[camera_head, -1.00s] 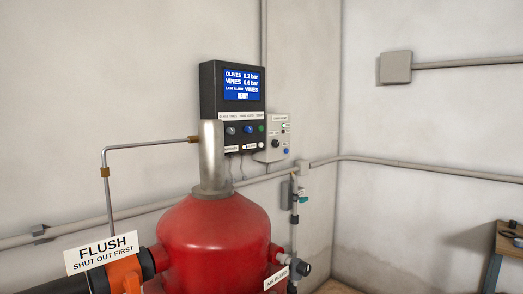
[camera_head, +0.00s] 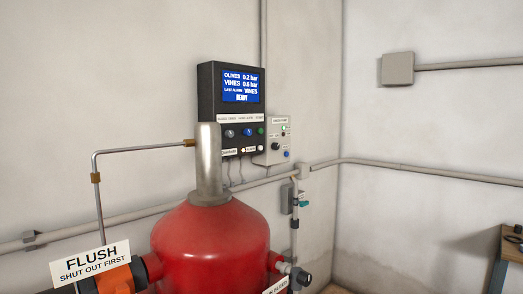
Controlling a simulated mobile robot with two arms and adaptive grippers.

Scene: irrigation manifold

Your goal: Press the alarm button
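A dark control box (camera_head: 231,100) hangs on the left wall behind the red tank. Its blue screen (camera_head: 241,86) reads OLIVES 0.2 bar, VINES 0.6 bar, LAST ALARM VINES, and a last line that looks like READY. Below the screen is a row of small knobs and lights (camera_head: 247,132), with small labels under it too small to read. A smaller pale box (camera_head: 278,140) beside it carries a lit green indicator, a black knob and a blue button (camera_head: 287,154). I cannot tell which control is the alarm button. Neither of my grippers shows in the view.
The red tank (camera_head: 212,243) with a grey metal cylinder (camera_head: 209,165) stands in front of the control box and partly blocks it. A FLUSH sign (camera_head: 91,263) is at lower left. A table edge (camera_head: 509,255) shows at far right.

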